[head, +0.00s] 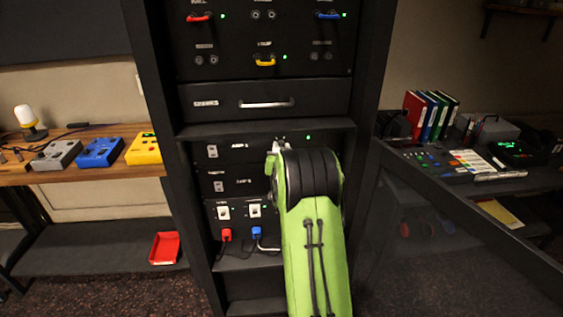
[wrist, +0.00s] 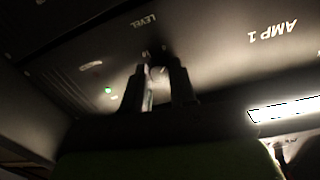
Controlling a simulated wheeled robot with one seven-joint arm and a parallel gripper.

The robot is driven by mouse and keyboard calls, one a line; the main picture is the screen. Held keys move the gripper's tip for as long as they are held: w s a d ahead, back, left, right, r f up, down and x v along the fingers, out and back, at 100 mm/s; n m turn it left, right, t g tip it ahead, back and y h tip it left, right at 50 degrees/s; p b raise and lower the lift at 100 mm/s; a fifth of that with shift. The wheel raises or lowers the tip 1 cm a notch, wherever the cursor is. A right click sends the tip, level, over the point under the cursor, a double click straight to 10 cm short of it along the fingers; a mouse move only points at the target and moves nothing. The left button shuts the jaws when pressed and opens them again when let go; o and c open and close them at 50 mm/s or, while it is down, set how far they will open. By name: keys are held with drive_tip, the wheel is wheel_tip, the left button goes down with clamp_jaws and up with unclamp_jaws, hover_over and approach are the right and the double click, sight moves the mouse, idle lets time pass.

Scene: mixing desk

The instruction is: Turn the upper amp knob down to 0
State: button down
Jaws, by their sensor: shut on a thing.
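The upper amp (head: 228,153), labelled AMP 1, is a black unit in the rack with a lit green light at its right. My gripper (head: 281,144) reaches its front panel from below right, and my arm covers part of the panel. In the wrist view my gripper (wrist: 156,84) has its two dark fingers on either side of the small level knob (wrist: 157,73), under the LEVEL label. The fingers are shut on the knob and hide most of it. The knob's pointer and its setting cannot be made out.
The lower amp (head: 225,185) sits just below. A black drawer (head: 225,103) with a bar handle is above. Red plug (head: 226,235) and blue plug (head: 257,233) hang below the amps. Coloured pedals, including a blue one (head: 99,153), stand on the left bench.

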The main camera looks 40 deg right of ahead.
drive_tip(key=shift+f+n+b, duration=0.15)
drive_tip(key=shift+n+b, duration=0.85)
drive_tip(key=shift+n, duration=0.05)
drive_tip(key=shift+f+n+b, duration=0.15)
drive_tip(key=shift+n+b, duration=0.8)
drive_tip(key=shift+n, duration=0.1)
drive_tip(key=c, duration=0.9)
unclamp_jaws()
drive_tip(key=shift+r, duration=0.15)
drive_tip(key=b+v, duration=0.1)
drive_tip(key=v, duration=1.4)
drive_tip(key=shift+s+a+b, duration=0.2)
drive_tip(key=shift+s+b, duration=0.15)
drive_tip(key=shift+b, duration=0.05)
